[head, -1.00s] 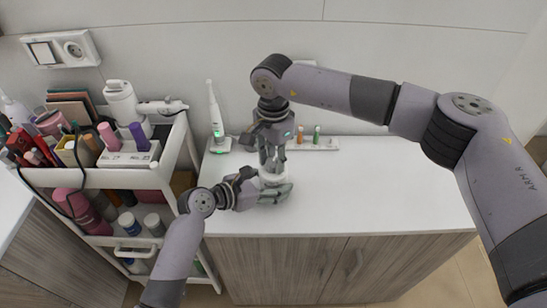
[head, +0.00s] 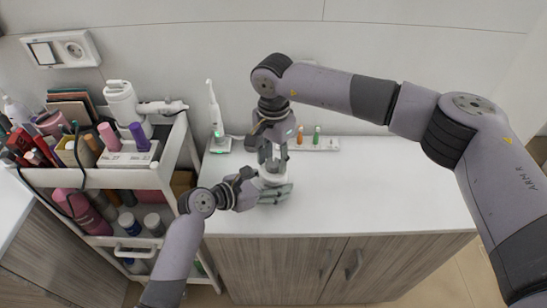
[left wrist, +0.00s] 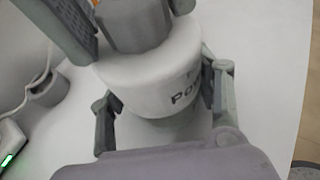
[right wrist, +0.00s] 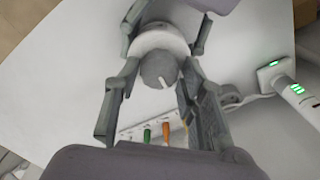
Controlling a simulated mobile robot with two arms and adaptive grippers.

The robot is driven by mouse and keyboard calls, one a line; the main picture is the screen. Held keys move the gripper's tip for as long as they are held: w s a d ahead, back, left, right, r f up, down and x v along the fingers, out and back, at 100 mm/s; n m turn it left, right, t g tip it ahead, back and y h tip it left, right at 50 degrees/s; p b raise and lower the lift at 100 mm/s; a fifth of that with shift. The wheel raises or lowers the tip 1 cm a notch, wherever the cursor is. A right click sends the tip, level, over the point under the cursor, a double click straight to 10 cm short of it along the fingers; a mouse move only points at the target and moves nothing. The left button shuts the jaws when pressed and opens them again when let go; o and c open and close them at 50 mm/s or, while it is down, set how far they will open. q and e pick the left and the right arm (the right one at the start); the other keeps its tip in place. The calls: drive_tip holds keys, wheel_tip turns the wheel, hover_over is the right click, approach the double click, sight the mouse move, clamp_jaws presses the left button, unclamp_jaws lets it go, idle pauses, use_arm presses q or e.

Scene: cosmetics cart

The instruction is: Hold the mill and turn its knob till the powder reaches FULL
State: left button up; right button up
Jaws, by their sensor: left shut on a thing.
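The mill is a white round body (left wrist: 150,75) with a grey knob (left wrist: 135,22) on top; in the head view its body (head: 272,176) shows over the counter. Part of a label starting "Po" faces the left wrist camera. My left gripper (head: 275,192) is shut on the mill's body from the side. My right gripper (head: 273,152) points down from above, its fingers on either side of the knob. In the right wrist view the knob (right wrist: 158,68) bears a white line, and the fingers stand apart from it. The powder level is not visible.
A white counter (head: 400,195) is clear to the right. Behind the mill lies a white tray (head: 328,144) with orange and green items. An electric toothbrush (head: 215,115) stands at the counter's left. A loaded cart (head: 120,178) stands further left.

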sight(274, 161)
drive_tip(key=shift+o, duration=1.2)
drive_tip(key=shift+s, duration=0.1)
wheel_tip(274, 161, up, 12)
use_arm(q)
drive_tip(key=o, duration=1.5)
drive_tip(key=v, duration=1.2)
